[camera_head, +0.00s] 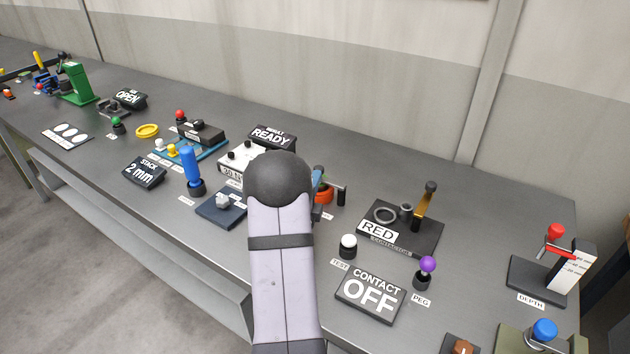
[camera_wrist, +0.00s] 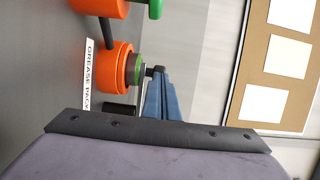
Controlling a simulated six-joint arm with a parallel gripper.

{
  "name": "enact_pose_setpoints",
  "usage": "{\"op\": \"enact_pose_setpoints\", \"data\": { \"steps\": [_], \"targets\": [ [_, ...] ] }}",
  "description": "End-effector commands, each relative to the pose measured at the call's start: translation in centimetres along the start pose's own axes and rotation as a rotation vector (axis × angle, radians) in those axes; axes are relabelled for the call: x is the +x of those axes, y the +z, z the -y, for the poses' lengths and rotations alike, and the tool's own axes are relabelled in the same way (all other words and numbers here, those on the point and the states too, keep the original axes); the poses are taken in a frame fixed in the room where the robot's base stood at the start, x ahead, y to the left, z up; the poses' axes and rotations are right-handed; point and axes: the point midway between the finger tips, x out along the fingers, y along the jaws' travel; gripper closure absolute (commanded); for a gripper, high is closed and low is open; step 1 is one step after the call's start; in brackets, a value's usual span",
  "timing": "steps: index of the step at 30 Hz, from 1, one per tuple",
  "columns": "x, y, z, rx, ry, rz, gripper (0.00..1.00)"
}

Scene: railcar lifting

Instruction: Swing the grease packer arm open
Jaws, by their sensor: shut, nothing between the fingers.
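The grease packer shows in the wrist view as an orange round body (camera_wrist: 108,75) with a green ring (camera_wrist: 138,68) beside a GREASE PACK label (camera_wrist: 90,75). A dark bar (camera_wrist: 109,38) links it to a second orange part (camera_wrist: 98,12) at the top edge, near a green piece (camera_wrist: 156,9). In the head view the orange packer (camera_head: 324,194) is partly hidden behind my arm. My gripper (camera_wrist: 155,71), blue with dark tips, is shut and empty close beside the green ring; I cannot tell whether it touches. Its blue side shows in the head view (camera_head: 317,197).
A RED display plate (camera_head: 377,233) with rings and a lever stands right of the packer. A white knob (camera_head: 348,245), a purple knob (camera_head: 427,266) and a CONTACT OFF sign (camera_head: 370,294) lie nearer. A READY box (camera_head: 272,137) stands behind left.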

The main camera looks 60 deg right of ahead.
Motion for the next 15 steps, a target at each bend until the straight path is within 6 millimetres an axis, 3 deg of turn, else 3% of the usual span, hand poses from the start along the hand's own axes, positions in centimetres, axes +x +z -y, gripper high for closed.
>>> {"op": "enact_pose_setpoints", "data": {
  "steps": [15],
  "targets": [
    [1.7,0.5,-0.4,0.002,-0.005,0.0,1.0]
  ]
}}
